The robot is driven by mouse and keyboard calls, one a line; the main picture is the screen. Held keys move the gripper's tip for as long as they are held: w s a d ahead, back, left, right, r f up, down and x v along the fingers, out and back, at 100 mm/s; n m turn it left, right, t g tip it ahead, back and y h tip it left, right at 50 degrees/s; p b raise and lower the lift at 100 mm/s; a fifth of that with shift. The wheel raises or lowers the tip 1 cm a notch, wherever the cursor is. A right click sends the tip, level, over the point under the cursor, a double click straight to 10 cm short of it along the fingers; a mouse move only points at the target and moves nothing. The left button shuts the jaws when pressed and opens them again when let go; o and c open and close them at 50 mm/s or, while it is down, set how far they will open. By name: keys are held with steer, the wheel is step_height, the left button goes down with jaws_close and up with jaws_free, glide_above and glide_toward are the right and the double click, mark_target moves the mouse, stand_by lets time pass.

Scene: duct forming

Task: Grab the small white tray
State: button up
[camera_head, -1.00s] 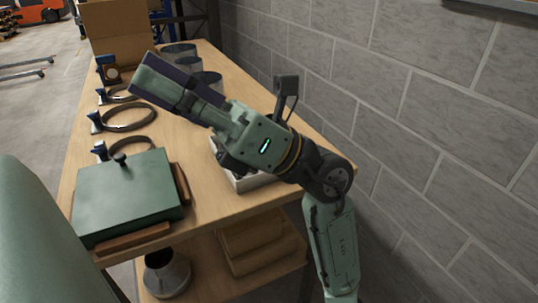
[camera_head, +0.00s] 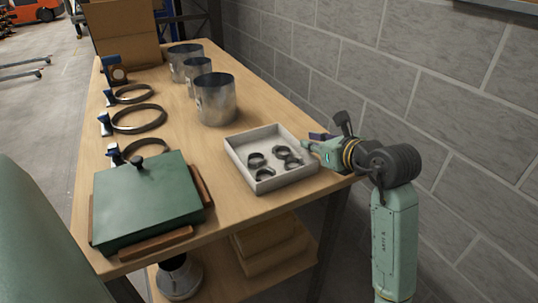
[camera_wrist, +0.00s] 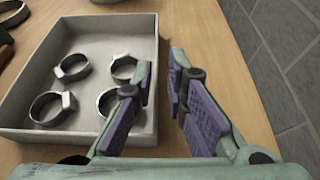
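The small white tray (camera_head: 238,157) lies on the wooden table near its right front edge and holds several small metal ring clamps. In the wrist view the tray (camera_wrist: 85,31) fills the left side, with several clamps inside. My gripper (camera_head: 312,143) is at the tray's right side. In the wrist view my gripper (camera_wrist: 160,82) is open, with purple-padded fingers. The left finger reaches over the tray's right wall and the right finger is outside it. I cannot tell whether either finger touches the wall.
A green box (camera_head: 147,200) with a black knob stands at the front left of the table (camera_head: 228,205). Metal cylinders (camera_head: 216,99) and large ring clamps (camera_head: 139,118) stand farther back. A cardboard box (camera_head: 125,35) is at the far end. A block wall (camera_head: 430,110) runs along the right.

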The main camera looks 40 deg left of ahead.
steer(key=x, duration=0.1)
steer(key=p+x, duration=0.2)
steer(key=x, duration=0.1)
steer(key=shift+s+a+f, duration=0.1)
steer(key=shift+s+a, duration=0.1)
steer(key=shift+s, duration=0.05)
steer(key=shift+w+a+f, duration=0.25)
steer(key=shift+a+f, duration=0.1)
steer(key=shift+a, duration=0.1)
steer(key=shift+c, duration=0.5)
jaws_close()
steer(key=shift+r, duration=0.2)
